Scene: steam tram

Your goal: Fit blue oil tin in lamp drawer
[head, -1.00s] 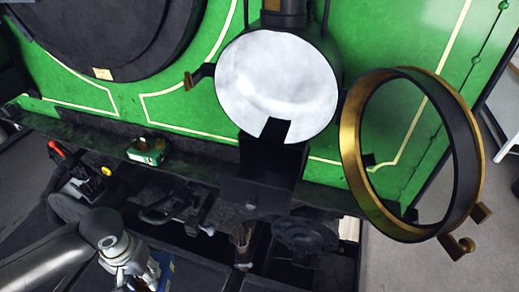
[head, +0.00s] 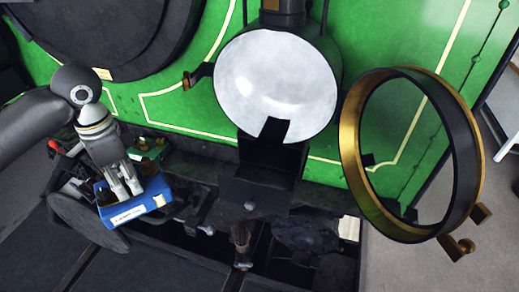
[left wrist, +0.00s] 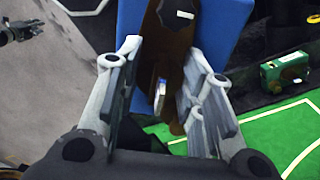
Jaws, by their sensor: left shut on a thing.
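The blue oil tin (head: 140,205) is a blue box with a white label on its front and a brown upper part. My left gripper (head: 125,183) is shut on it from above and holds it left of the lamp. In the left wrist view, the tin's blue body (left wrist: 215,28) and brown part show between and beyond the fingers (left wrist: 160,95). The black lamp drawer (head: 255,190) juts out under the round lamp with the white reflector (head: 275,80). Its inside is hard to make out. A dark gripper, seemingly my right one (left wrist: 18,28), shows small in the left wrist view; its jaws are unclear.
The lamp's brass-rimmed door (head: 350,150) stands swung open at right. A small green tin (head: 148,140) sits on the ledge behind the blue one, and shows in the left wrist view (left wrist: 285,70). Tools and a brush (head: 241,235) lie below the ledge. Floor (head: 490,230) is open at right.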

